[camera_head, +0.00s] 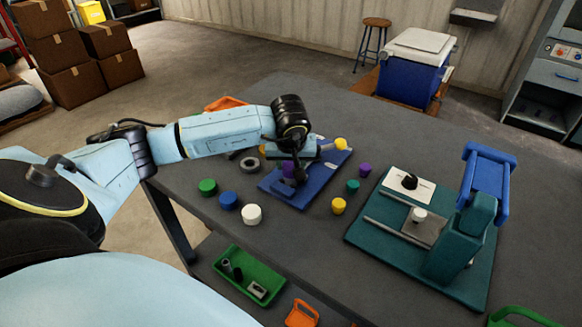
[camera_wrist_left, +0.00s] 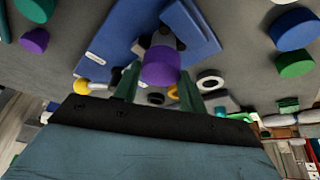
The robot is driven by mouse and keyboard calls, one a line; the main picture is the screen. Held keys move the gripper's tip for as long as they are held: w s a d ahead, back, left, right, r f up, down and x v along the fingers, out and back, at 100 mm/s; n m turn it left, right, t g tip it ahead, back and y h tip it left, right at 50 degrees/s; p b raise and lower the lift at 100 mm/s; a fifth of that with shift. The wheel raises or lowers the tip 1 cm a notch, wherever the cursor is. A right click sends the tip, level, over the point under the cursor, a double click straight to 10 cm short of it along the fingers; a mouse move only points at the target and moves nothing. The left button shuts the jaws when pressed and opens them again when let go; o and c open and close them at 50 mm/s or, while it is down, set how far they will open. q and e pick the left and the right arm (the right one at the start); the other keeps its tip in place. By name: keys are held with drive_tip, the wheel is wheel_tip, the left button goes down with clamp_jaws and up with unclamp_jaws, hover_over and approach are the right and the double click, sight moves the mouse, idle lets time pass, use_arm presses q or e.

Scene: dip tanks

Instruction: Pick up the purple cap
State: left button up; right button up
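A purple cap (camera_head: 289,170) shows partly behind my left gripper (camera_head: 299,165), over the blue board (camera_head: 307,190). In the left wrist view this purple cap (camera_wrist_left: 161,66) is near and large, between the two spread green fingers of my left gripper (camera_wrist_left: 158,76). A gap seems to show on each side of it; I cannot tell whether the fingertips touch it. A dark and pale piece shows just beyond the cap. A second purple cap (camera_head: 365,170) stands on the table right of the board, also in the left wrist view (camera_wrist_left: 34,40). My right gripper is not in view.
Green (camera_head: 208,187), blue (camera_head: 228,200) and white (camera_head: 252,214) caps stand left of the board. Yellow (camera_head: 338,206) and teal (camera_head: 353,186) caps stand right of it. A teal fixture (camera_head: 380,238) fills the table's right side.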

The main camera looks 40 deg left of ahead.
use_arm(q)
drive_tip(key=shift+c, duration=1.4)
wheel_tip(320, 180, up, 10)
wheel_tip(320, 180, up, 4)
drive_tip(key=r+p, duration=0.1)
drive_tip(key=p, duration=0.3)
hover_over(291, 166)
drive_tip(key=shift+f, duration=0.25)
